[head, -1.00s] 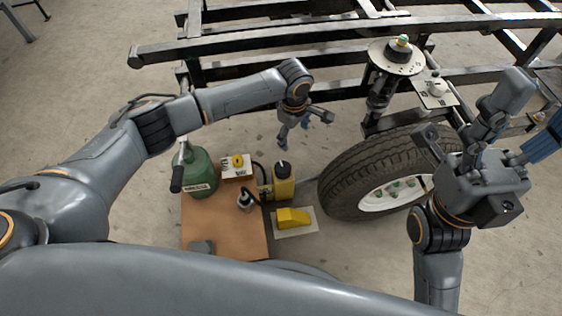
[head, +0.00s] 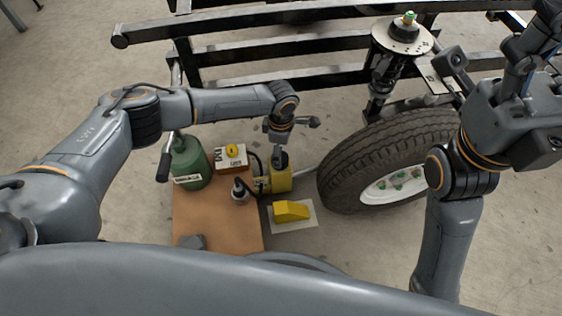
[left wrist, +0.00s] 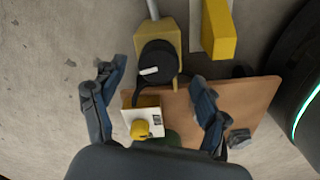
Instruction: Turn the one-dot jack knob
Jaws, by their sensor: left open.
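A yellow jack (head: 279,180) stands on the floor just right of the brown board. In the left wrist view, its round black knob (left wrist: 157,62) with a white pointer bar sits on top of the jack body (left wrist: 151,38). I cannot make out any dot marking on it. My left gripper (head: 280,152) points down over the jack and hides most of the knob in the head view. Its fingers (left wrist: 157,75) are spread wide on both sides of the knob in the wrist view, apart from it. My right gripper (head: 492,50) is spread open at the upper right, above the wheel area.
A white box with a yellow knob (head: 232,151), a green bottle (head: 190,165) and a dark fitting (head: 240,192) stand on the brown board (head: 215,220). A yellow wedge (head: 291,211) lies on a pale sheet. A tyre (head: 350,165) stands close at the right; black frame rails cross behind.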

